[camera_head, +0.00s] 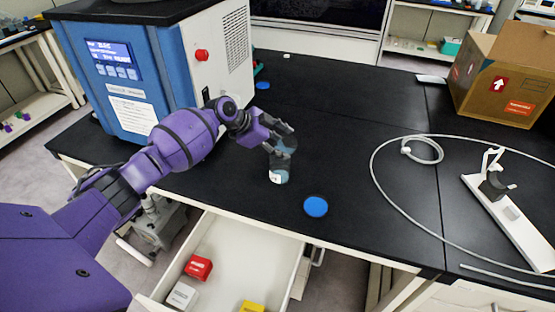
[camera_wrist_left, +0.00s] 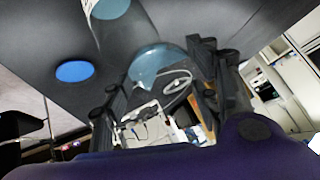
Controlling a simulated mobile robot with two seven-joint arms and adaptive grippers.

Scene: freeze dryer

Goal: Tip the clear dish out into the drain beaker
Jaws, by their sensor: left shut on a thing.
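My left gripper (camera_head: 279,135) is over the black bench, shut on the clear, bluish dish (camera_head: 287,146). In the left wrist view the dish (camera_wrist_left: 155,62) sits between the two fingers (camera_wrist_left: 160,82) and looks tilted. The clear drain beaker (camera_head: 279,174), with a white label, stands upright on the bench just under the dish. In the left wrist view the beaker (camera_wrist_left: 113,30) is at the top, beside or behind the dish. Whether dish and beaker touch, and what the dish holds, I cannot tell. My right gripper is not in view.
A blue disc (camera_head: 315,207) lies right of the beaker near the bench edge; another (camera_head: 263,85) lies by the blue-and-white freeze dryer (camera_head: 150,75). An open drawer (camera_head: 235,260) holds small boxes. A hose (camera_head: 373,165), a white stand (camera_head: 512,218) and a cardboard box (camera_head: 505,75) are at right.

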